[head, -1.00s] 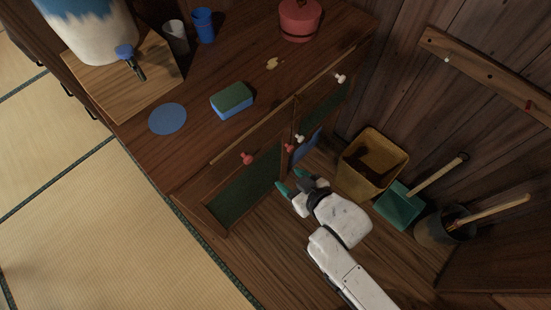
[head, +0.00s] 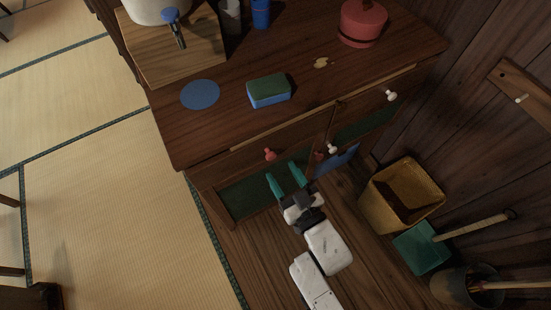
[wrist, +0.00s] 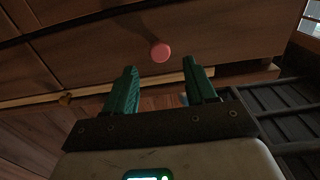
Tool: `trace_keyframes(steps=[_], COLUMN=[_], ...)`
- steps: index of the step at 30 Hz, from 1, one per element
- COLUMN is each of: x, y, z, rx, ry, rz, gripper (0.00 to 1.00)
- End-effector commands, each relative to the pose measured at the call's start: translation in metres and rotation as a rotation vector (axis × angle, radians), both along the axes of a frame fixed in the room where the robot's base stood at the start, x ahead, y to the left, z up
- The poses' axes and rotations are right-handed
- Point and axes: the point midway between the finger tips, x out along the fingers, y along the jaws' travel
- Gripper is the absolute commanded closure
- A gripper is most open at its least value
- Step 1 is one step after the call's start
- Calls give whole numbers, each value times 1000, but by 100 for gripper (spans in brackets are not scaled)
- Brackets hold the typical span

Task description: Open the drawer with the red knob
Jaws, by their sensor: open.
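The red knob (head: 270,154) sits on the front of the left drawer (head: 242,163) in the wooden cabinet. In the wrist view the knob (wrist: 160,51) shows ahead of my fingertips, a little beyond and between them. My gripper (head: 285,181) is open and empty just in front of the cabinet, its two teal fingers pointing toward the drawer front, below the knob in the head view. In the wrist view my gripper (wrist: 165,78) has its fingers spread apart, with neither touching the knob. The drawer front looks flush with the cabinet.
A sponge (head: 269,91), blue disc (head: 200,94) and red pot (head: 363,22) are on top. A yellow bin (head: 402,194) and green dustpan (head: 422,247) stand right.

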Motion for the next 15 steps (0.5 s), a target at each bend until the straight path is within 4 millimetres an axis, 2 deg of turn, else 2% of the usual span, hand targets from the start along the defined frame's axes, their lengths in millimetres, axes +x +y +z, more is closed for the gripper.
trace_keyframes(steps=[6,15], x=[30,44], y=[20,29], z=[0,0], rx=[0,-2], ry=[-1,1], rz=[0,-1], gripper=[44,44])
